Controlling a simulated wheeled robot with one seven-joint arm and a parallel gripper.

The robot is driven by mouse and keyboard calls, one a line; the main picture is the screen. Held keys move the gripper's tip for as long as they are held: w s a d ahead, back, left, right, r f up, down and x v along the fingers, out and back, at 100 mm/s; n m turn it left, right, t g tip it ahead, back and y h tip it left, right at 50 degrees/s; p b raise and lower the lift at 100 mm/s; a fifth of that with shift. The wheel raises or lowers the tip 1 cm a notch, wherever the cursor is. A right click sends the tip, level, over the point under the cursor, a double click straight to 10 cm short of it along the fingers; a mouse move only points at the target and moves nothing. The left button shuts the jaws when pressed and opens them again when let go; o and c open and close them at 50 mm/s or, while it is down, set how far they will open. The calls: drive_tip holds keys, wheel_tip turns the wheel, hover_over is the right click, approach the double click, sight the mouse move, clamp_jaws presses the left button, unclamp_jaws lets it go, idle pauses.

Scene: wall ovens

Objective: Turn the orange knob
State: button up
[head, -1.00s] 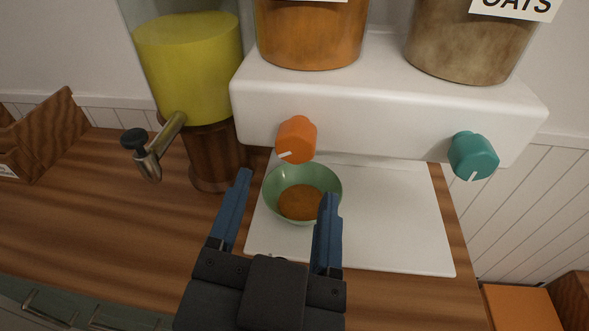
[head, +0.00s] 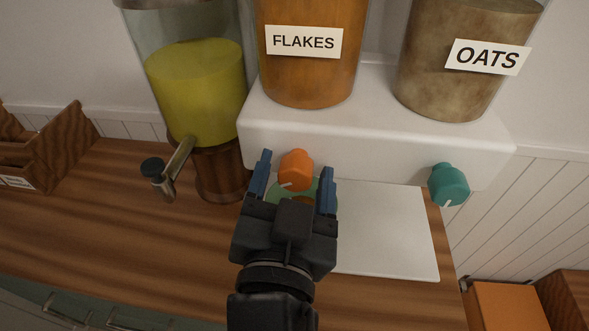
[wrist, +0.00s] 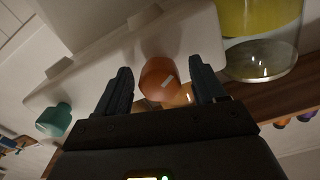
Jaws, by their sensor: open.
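The orange knob (head: 296,170) sits on the front of the white dispenser base (head: 380,140), under the jar labelled FLAKES (head: 305,70). A white mark shows on its lower left face. My gripper (head: 296,174) is open, with one blue finger on each side of the knob in the head view. In the wrist view the orange knob (wrist: 160,78) also lies between the two dark fingers, with gaps on both sides. I cannot tell how far the fingertips are in depth from the knob. A green bowl (head: 325,192) below the knob is mostly hidden behind my gripper.
A teal knob (head: 448,185) is on the base at the right, under the OATS jar (head: 460,70). A yellow-filled dispenser with a metal tap (head: 178,165) stands close on the left. A white board (head: 390,235) lies below the base on the wooden counter (head: 130,230).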

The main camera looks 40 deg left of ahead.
drive_tip(key=c, duration=1)
drive_tip(key=shift+c, duration=0.2)
drive_tip(key=shift+f+m+b, duration=0.1)
drive_tip(key=shift+m+b, duration=0.2)
drive_tip(key=shift+b, duration=0.1)
drive_tip(key=m+b, duration=0.2)
drive_tip(key=m, duration=0.1)
drive_tip(key=shift+a+f+m+b, duration=0.1)
drive_tip(key=shift+m+b, duration=0.2)
drive_tip(key=shift+b, duration=0.05)
drive_tip(key=m+b, duration=0.2)
drive_tip(key=m, duration=0.2)
drive_tip(key=shift+m+b, duration=0.65)
drive_tip(key=shift+m, duration=1.05)
drive_tip(key=shift+r, duration=0.2)
